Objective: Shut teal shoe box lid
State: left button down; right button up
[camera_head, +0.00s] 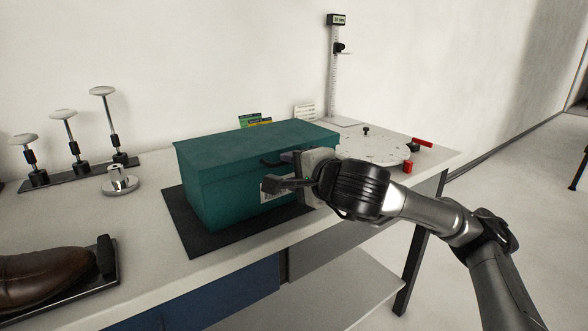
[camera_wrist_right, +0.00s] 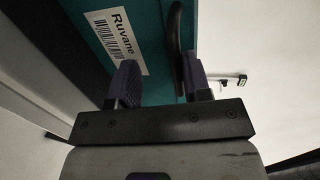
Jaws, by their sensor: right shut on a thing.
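The teal shoe box (camera_head: 225,200) stands on a black mat on the bench. Its lid (camera_head: 255,143) lies flat across the top and looks down; a thin gap cannot be ruled out. A dark curved handle (camera_head: 270,162) is on the lid's front edge, and it also shows in the right wrist view (camera_wrist_right: 175,40). My right gripper (camera_head: 284,172) is at the box front, its fingers around the handle, shut on it. In the right wrist view its fingers (camera_wrist_right: 160,82) stand before the box front, beside a white "Ruvane" label (camera_wrist_right: 116,38). My left gripper is out of view.
A white turntable (camera_head: 375,148) with red parts is right of the box. Stamp-like stands (camera_head: 68,140) and a metal knob (camera_head: 120,181) are to the left. A brown shoe (camera_head: 45,280) lies on a tray at the near left. A height gauge (camera_head: 335,75) stands behind.

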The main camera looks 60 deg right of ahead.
jog(key=shift+a+f, duration=0.1)
jog(key=shift+f, duration=0.15)
